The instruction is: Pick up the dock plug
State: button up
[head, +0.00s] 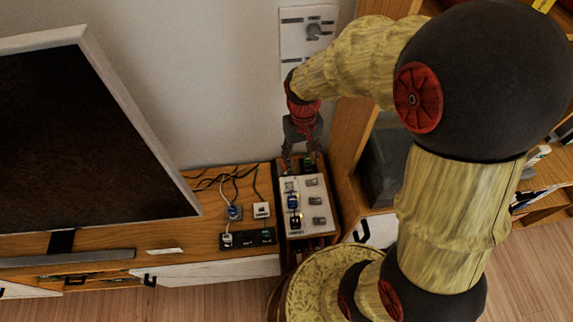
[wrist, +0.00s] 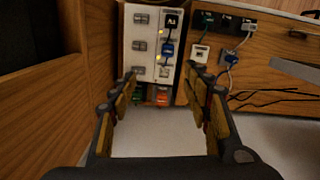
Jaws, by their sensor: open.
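No plug's label clearly reads "dock", so I cannot tell which is the dock plug. A blue plug (head: 293,202) and a black plug (head: 295,222) sit on the pale panel (head: 322,234). In the wrist view the black plug (wrist: 171,21) bears a "TV" label, and the blue plug (wrist: 168,50) is beside it. A green plug (head: 265,234) and a white plug (head: 227,240) are at the black strip (head: 247,241). My gripper (head: 301,163) is above the panel's far end. In the wrist view my gripper (wrist: 160,78) is open and empty, fingers either side of that end.
Grey switches (head: 317,201) line the panel's right side. A white box (head: 261,210) and a blue-topped box (head: 234,213) with cables lie left of it. Green (wrist: 140,93) and orange-red (wrist: 163,95) items sit beyond its far end. The television (head: 80,140) and wall are close.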

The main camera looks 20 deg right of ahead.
jog(key=w+f+g, duration=0.1)
jog(key=w+f, duration=0.4)
jog(key=f, duration=0.4)
jog(key=w+f, duration=0.4)
jog(key=f, duration=0.5)
jog(key=shift+m+t, duration=0.7)
jog(key=shift+t, duration=0.1)
jog(key=w, duration=0.7)
jog(key=shift+d+f, duration=0.3)
jog(key=shift+f, duration=0.05)
jog(key=shift+w+f, duration=0.2)
jog(key=f+b, duration=0.1)
jog(key=f, duration=0.2)
jog(key=f+b, duration=0.2)
jog(key=f, duration=0.2)
jog(key=shift+w+d+f, duration=0.15)
jog(key=shift+d+f, duration=0.05)
jog(key=shift+f, duration=0.05)
jog(key=shift+c, duration=0.9)
grip_shut()
